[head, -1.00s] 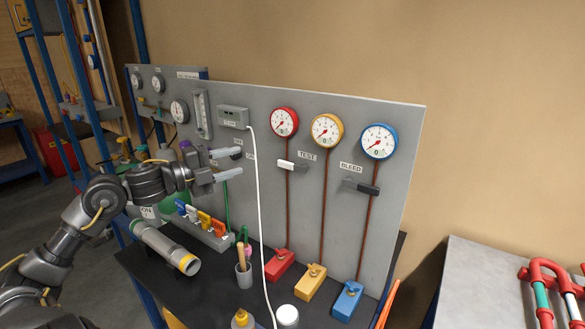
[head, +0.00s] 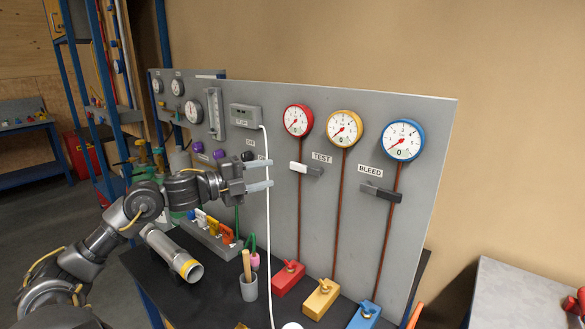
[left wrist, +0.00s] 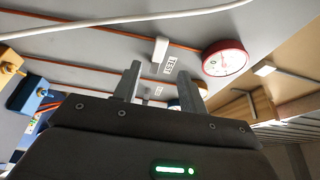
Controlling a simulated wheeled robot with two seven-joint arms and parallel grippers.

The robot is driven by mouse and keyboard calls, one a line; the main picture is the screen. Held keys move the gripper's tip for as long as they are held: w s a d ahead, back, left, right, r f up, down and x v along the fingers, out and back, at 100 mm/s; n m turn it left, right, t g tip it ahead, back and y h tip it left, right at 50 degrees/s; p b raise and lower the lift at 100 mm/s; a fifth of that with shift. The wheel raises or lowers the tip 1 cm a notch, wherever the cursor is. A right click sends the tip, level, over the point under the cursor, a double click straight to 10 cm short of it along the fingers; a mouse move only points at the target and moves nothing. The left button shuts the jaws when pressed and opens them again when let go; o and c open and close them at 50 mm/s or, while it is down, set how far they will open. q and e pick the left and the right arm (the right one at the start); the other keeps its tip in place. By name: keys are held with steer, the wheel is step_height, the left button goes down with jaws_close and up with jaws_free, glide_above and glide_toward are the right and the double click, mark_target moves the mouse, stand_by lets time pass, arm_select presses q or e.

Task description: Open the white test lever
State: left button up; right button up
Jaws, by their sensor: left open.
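The white test lever (head: 306,168) is mounted on the grey panel beside the TEST label, below and between the red and yellow gauges. It points sideways, its white end to the left. It also shows in the left wrist view (left wrist: 160,48), above my fingers. My left gripper (head: 271,174) is open and empty, its two fingers pointing right toward the lever. A gap separates the fingertips from the lever, and the white hose passes close by the fingertips. In the left wrist view the fingers (left wrist: 160,85) are spread apart. My right gripper is not in view.
A white hose (head: 267,215) hangs down the panel (head: 435,150). A dark lever (head: 381,192) sits beside the BLEED label. Red (head: 288,279), yellow (head: 321,299) and blue (head: 364,316) blocks stand along the panel's foot. A cup (head: 248,288) holds tools on the dark bench.

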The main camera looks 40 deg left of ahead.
mark_target(296, 168)
arm_select(q)
steer(key=p+x, duration=0.3)
steer(key=x, duration=0.3)
steer(key=shift+w+d+r, duration=0.15)
steer(key=shift+w, duration=0.25)
steer(key=shift+x, duration=0.95)
jaws_close()
steer(key=shift+f, duration=0.25)
